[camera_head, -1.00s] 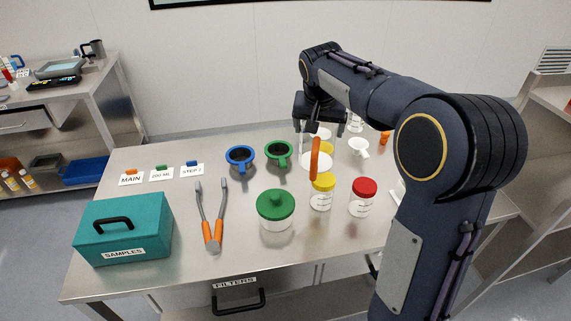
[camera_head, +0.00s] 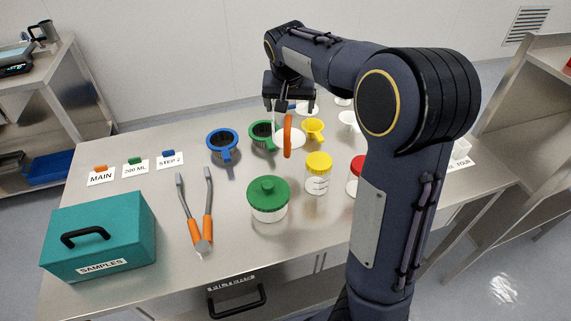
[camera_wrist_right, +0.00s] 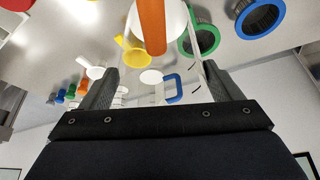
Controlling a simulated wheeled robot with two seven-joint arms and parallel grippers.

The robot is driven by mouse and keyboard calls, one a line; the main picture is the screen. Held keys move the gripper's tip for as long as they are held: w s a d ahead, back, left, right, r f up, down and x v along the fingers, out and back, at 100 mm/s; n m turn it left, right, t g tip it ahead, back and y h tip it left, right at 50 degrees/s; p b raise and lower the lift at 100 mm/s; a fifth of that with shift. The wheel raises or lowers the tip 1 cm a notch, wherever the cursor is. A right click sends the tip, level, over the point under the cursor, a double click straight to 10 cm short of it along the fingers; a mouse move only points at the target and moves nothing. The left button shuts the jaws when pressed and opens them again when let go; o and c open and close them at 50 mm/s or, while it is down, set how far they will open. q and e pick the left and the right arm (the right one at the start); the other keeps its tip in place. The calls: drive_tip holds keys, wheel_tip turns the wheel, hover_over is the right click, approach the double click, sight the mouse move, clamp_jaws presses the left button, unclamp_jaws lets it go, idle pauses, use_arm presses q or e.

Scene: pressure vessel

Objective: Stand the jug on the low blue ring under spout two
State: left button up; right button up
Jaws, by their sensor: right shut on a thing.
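My right gripper (camera_head: 288,108) is shut on the jug, a pale vessel with an upright orange handle (camera_head: 288,135). It holds the jug above the far middle of the steel table; the gap below is hard to judge. In the right wrist view the orange handle (camera_wrist_right: 152,25) hangs beyond the fingers (camera_wrist_right: 160,82), in front of a white round surface (camera_wrist_right: 176,18). The jug's walls are hard to make out. I cannot pick out the low blue ring or spout two in these views. My left gripper is not in view.
Blue (camera_head: 222,140), green (camera_head: 262,132) and yellow (camera_head: 314,130) handled strainers or funnels stand near the jug.

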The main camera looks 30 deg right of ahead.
wheel_tip(320, 180, down, 11)
drive_tip(key=shift+p, duration=0.45)
drive_tip(key=shift+f, duration=0.2)
drive_tip(key=o, duration=1.2)
drive_tip(key=shift+r, duration=0.1)
